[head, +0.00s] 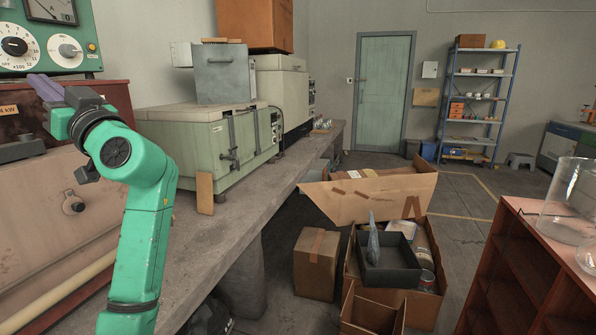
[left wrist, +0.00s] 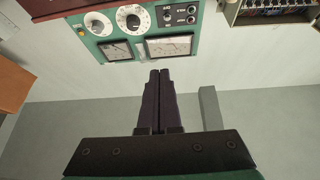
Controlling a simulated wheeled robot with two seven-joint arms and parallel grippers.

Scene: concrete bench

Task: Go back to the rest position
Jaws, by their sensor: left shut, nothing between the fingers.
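My left arm is green and rises from the bottom left of the head view. Its gripper (head: 44,88) is raised at the upper left, in front of the green dial panel. In the left wrist view the two dark fingers (left wrist: 159,100) lie side by side, shut and empty. My right gripper is in neither view.
A green panel with dials (head: 45,38) stands close behind the left gripper. A concrete bench (head: 245,190) holds a pale green machine (head: 195,140). Open cardboard boxes (head: 375,195) stand on the floor; a red-brown shelf (head: 520,265) with glass jars is at right.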

